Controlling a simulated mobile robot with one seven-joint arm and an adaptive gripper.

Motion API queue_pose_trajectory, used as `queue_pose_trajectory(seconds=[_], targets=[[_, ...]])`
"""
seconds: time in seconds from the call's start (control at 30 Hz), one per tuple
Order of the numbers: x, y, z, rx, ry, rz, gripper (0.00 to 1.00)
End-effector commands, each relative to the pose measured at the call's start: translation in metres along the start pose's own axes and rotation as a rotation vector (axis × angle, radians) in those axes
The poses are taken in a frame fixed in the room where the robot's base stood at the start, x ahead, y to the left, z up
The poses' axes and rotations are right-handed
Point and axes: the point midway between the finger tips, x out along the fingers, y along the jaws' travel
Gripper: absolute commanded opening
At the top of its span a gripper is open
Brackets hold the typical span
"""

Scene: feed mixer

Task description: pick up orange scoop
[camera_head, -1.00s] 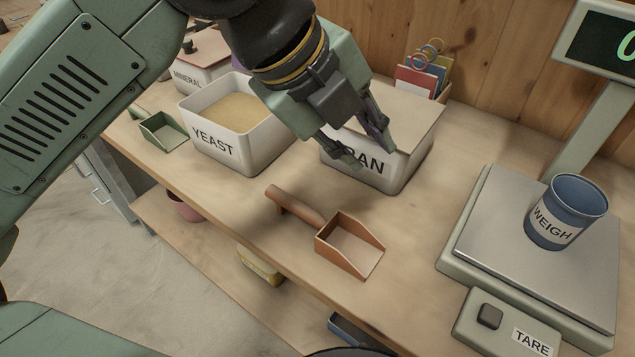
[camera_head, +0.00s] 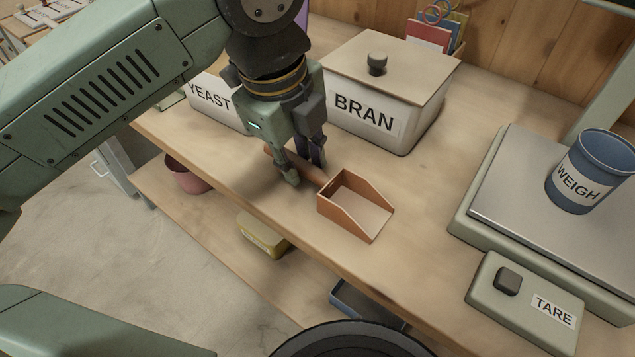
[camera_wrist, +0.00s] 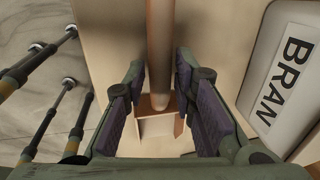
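The orange scoop (camera_head: 352,207) lies on the wooden bench with its open pan toward the lower right and its handle toward the upper left. My gripper (camera_head: 308,176) points down over the handle, with one finger on each side of it. In the wrist view the scoop's handle (camera_wrist: 160,55) runs between the two open fingers of my gripper (camera_wrist: 159,88), with gaps on both sides. The pan shows beyond the handle, low in that view. Part of the handle is hidden behind my gripper in the head view.
The lidded BRAN bin (camera_head: 368,118) stands close behind my gripper, and the YEAST bin (camera_head: 212,100) is to its left. A scale (camera_head: 500,215) with a blue WEIGH cup (camera_head: 590,172) stands at right. The bench's front edge is near the scoop.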

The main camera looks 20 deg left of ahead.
Motion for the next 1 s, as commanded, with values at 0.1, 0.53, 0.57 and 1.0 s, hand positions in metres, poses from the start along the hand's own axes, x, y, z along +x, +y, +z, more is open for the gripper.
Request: queue_pose_trajectory(seconds=[0.1, 0.53, 0.57, 1.0], targets=[[0.0196, 0.0005, 0.0005, -0.001, 0.001, 0.0, 0.25], [0.0197, -0.0001, 0.0006, -0.001, 0.0, -0.001, 0.13], [0.0197, -0.0001, 0.0006, -0.001, 0.0, -0.001, 0.11], [0.0195, -0.0002, 0.0006, -0.002, 0.0, -0.001, 0.0]])
